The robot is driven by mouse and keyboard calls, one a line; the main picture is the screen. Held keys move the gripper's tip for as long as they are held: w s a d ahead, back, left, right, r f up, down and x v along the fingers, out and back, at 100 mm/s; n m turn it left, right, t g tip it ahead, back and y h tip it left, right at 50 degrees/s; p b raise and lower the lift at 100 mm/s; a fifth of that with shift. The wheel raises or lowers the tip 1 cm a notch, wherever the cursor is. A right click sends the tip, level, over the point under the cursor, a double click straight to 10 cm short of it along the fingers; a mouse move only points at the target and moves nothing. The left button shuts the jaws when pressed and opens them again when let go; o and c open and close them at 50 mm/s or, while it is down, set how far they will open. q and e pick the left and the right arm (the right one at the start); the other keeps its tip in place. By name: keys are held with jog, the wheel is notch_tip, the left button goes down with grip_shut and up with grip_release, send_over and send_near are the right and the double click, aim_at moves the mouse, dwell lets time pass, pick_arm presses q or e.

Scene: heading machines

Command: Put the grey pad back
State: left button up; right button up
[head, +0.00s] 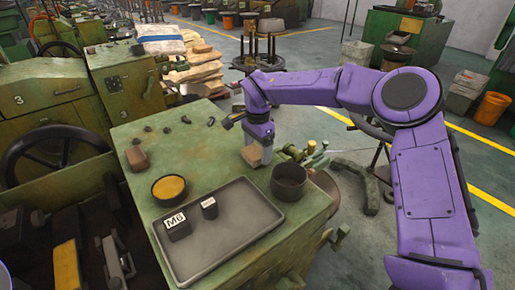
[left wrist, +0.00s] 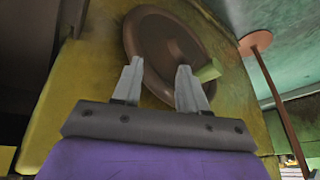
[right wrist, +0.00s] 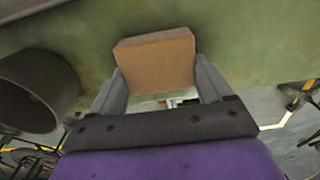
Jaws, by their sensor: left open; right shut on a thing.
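My right gripper (head: 258,148) points down over the back right part of the green machine top. It is shut on a tan-brown block (right wrist: 155,62), which sits between both fingers in the right wrist view; its pale side also shows in the head view (head: 252,156). I cannot tell whether the block touches the surface. A reddish-brown block (head: 137,158) lies at the left edge of the top. No plainly grey pad is visible. My left gripper (left wrist: 158,82) is open and empty, in front of a brown round wheel (left wrist: 170,45) in the left wrist view.
A grey tray (head: 226,240) holds a block marked M6 (head: 176,226) and a smaller labelled block (head: 209,208). A bowl with yellow contents (head: 169,188) and a dark pot (head: 289,182) stand beside it. Small dark parts (head: 167,130) lie behind. The middle top is clear.

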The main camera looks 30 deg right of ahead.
aim_at(258, 150)
jog(key=shift+f, duration=0.15)
jog(key=o, duration=0.8)
jog(key=shift+o, duration=0.2)
notch_tip(258, 150, up, 12)
